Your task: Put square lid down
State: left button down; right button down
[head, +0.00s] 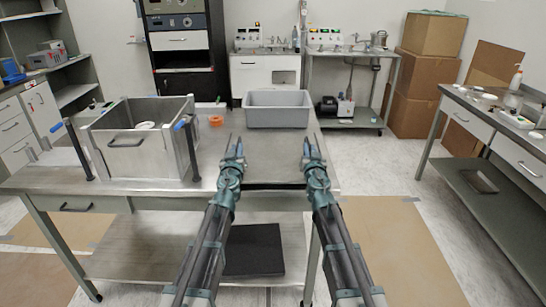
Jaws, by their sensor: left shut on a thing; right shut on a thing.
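The square lid appears as a flat plate with a dark front edge (275,186) between my two grippers, close to the table's front edge. Its grey top is hard to tell from the metal tabletop behind it. My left gripper (232,146) is shut on the lid's left side. My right gripper (313,146) is shut on its right side. Whether the lid touches the table cannot be told. An open square metal chamber (125,158) with a front handle stands on the table at left, with something white inside.
Upright dark posts with blue handles (184,124) stand beside the chamber. A grey tub (278,123) and a small orange ring (216,121) sit at the table's back. A black slab (254,250) lies on the lower shelf. A side bench (485,118) stands at right, with floor between.

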pick_arm(q)
jog(key=shift+s+d+f+b, duration=0.25)
jog(key=shift+d+f+b, duration=0.1)
jog(key=shift+f+b, duration=0.1)
pick_arm(e)
jog(key=shift+s+a+f, duration=0.25)
jog(key=shift+a+f, duration=0.1)
jog(key=shift+f, duration=0.1)
pick_arm(q)
jog(key=c, duration=1.3)
grip_release()
pick_arm(e)
jog(key=c, duration=1.3)
grip_release()
pick_arm(q)
jog(key=shift+o, duration=1.3)
jog(key=shift+w+f, duration=0.15)
pick_arm(e)
jog(key=shift+o, duration=1.3)
jog(key=shift+w+f, duration=0.1)
jog(key=shift+f, duration=0.05)
pick_arm(q)
jog(key=shift+o, duration=1)
jog(key=shift+a, duration=0.1)
pick_arm(e)
jog(key=shift+o, duration=1)
pick_arm(q)
jog(key=shift+a, duration=0.1)
pick_arm(e)
jog(key=shift+d, duration=0.2)
